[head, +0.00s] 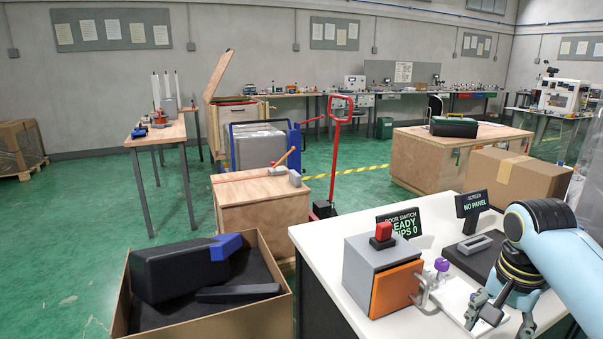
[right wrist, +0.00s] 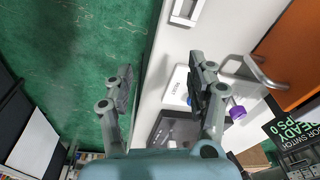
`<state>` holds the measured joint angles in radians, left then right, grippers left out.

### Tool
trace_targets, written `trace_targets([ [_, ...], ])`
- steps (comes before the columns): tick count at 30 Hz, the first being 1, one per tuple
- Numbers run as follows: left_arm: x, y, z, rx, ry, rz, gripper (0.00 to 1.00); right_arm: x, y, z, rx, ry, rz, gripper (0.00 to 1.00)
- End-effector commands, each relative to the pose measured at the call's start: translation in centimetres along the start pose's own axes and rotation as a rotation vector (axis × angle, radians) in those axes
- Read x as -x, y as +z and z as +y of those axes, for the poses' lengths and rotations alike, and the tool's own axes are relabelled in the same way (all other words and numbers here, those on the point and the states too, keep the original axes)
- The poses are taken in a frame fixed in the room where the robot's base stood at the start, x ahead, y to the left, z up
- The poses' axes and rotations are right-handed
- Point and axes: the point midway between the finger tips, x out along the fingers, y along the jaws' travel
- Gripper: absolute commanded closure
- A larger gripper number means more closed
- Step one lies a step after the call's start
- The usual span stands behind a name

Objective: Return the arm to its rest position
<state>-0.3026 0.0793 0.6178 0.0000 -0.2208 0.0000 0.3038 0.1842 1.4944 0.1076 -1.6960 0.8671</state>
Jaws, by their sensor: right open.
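My right gripper (head: 499,317) hangs over the front right of the white table (head: 325,243) in the head view. In the right wrist view, its two fingers (right wrist: 160,82) are spread with nothing between them; the table edge and green floor lie behind. The light blue right arm comes in from the right edge. My left gripper does not show in the head view.
Left of the gripper stand a grey box with an orange door (head: 397,289) and a purple knob (head: 441,264). Behind are a "NO PANEL" screen (head: 472,204) and a dark slotted block (head: 476,246). An open carton (head: 262,318) stands lower left.

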Motion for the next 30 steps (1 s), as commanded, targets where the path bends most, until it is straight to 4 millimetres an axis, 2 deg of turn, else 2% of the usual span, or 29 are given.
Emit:
trace_targets([
  [3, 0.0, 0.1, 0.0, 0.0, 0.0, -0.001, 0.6, -0.8, 4.5, 3.3, 0.196, -0.019, 0.033, 0.43],
  [6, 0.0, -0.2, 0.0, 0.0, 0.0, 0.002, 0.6, -0.3, 8.4, 6.2, 0.383, -0.039, 0.07, 0.43],
  [12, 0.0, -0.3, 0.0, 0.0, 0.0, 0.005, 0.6, 2.0, 13.5, 10.2, 0.634, -0.066, 0.125, 0.43],
  [18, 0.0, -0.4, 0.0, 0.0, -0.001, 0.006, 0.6, 4.6, 16.8, 13.1, 0.8, -0.079, 0.166, 0.43],
  [26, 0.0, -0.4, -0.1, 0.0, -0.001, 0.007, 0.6, 8.0, 19.7, 15.8, 0.96, -0.088, 0.21, 0.43],
  [30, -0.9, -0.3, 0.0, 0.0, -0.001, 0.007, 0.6, 4.5, 19.5, 15.6, 0.965, -0.082, 0.201, 0.43],
])
